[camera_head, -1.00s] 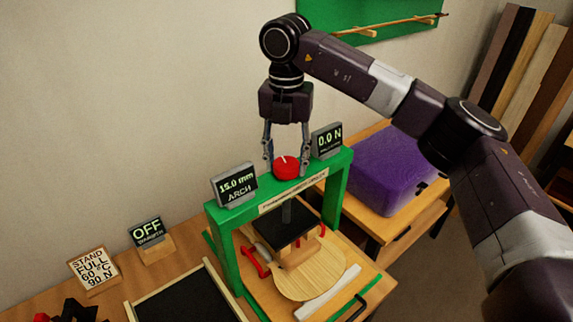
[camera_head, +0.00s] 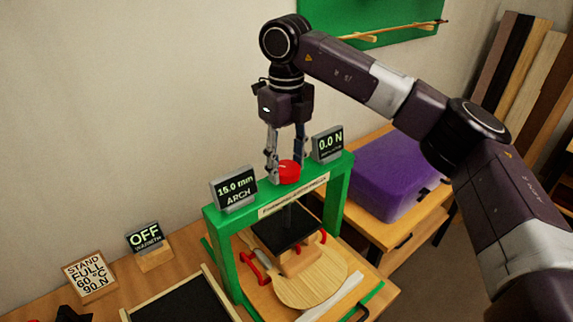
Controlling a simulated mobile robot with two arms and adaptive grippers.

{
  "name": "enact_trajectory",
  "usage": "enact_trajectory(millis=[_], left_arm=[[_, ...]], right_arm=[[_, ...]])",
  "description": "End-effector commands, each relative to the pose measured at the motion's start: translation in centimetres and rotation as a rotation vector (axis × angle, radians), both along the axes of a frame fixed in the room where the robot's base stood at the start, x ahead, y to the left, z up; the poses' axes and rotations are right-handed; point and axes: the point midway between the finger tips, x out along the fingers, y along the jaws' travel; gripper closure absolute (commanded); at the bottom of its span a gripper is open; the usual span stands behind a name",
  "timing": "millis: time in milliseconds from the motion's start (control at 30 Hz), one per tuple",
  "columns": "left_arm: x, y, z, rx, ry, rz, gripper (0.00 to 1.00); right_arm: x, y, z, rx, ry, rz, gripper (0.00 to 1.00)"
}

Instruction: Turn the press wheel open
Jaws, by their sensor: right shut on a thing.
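The red press wheel (camera_head: 289,174) sits on top of the green press frame (camera_head: 334,190). My right gripper (camera_head: 287,168) points straight down from above and is shut on the wheel, one finger on each side of it. Below the crossbar a dark press plate (camera_head: 290,228) hangs on a spindle over a pale wooden plate (camera_head: 312,287). A display (camera_head: 234,188) on the left of the bar reads 15.0 mm ARCH. A display (camera_head: 329,145) on the right reads 0.0 N. My left gripper is not in view.
A display (camera_head: 144,238) reading OFF and a sign (camera_head: 90,275) stand at the left. A black-topped tray (camera_head: 180,304) lies in front. A purple case (camera_head: 392,175) sits on a bench at the right. Wooden boards lean against the wall.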

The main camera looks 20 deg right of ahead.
Motion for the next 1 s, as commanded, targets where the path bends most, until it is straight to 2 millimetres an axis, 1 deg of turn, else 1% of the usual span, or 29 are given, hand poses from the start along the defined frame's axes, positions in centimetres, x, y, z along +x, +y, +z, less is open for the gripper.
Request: enact_trajectory(millis=[600,800,1000], left_arm=[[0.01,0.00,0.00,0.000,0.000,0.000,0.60],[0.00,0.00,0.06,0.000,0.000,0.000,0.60],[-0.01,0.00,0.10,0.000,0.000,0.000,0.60]], right_arm=[[0.03,0.00,0.11,0.001,-0.002,0.578,0.82],[0.04,0.01,0.12,0.001,-0.003,0.730,0.82],[0.04,0.01,0.12,0.001,-0.003,0.837,0.82]])
